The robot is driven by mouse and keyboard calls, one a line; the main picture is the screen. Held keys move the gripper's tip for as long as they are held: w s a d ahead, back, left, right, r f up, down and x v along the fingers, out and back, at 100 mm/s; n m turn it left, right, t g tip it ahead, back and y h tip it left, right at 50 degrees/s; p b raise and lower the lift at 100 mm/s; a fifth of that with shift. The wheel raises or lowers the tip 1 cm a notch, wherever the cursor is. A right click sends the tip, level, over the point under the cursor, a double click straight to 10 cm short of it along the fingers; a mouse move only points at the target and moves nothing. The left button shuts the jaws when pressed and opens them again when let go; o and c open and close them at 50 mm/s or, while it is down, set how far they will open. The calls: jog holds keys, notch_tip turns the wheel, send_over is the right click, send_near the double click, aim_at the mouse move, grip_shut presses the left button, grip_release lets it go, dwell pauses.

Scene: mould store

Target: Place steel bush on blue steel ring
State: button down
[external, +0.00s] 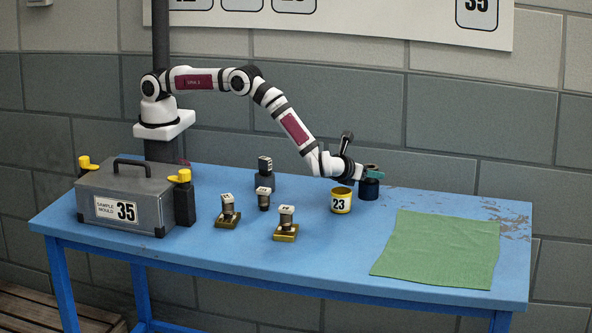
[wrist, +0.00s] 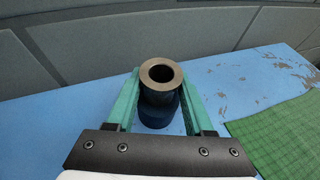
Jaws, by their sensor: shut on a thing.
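The steel bush (wrist: 160,73), a short grey-brown tube with a round bore, is held upright between the green fingers of my gripper (wrist: 160,78). In the external view the gripper (external: 371,174) is at the far right end of my arm, shut on the bush (external: 371,167). The blue steel ring (wrist: 157,116), dark navy, stands on the table directly below the bush. It also shows in the external view (external: 369,190). The bush overlaps the ring in both views; I cannot tell whether they touch. The ring's top opening is hidden.
A yellow ring marked 23 (external: 341,202) stands just left of the blue ring. A green cloth (external: 438,248) lies to the right. Several small posts, including one on a brass base (external: 286,232), and a grey mould box (external: 124,200) stand further left on the blue table (external: 330,262).

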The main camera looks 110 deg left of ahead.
jog(key=shift+c, duration=1.4)
grip_release()
jog(key=shift+f, duration=0.1)
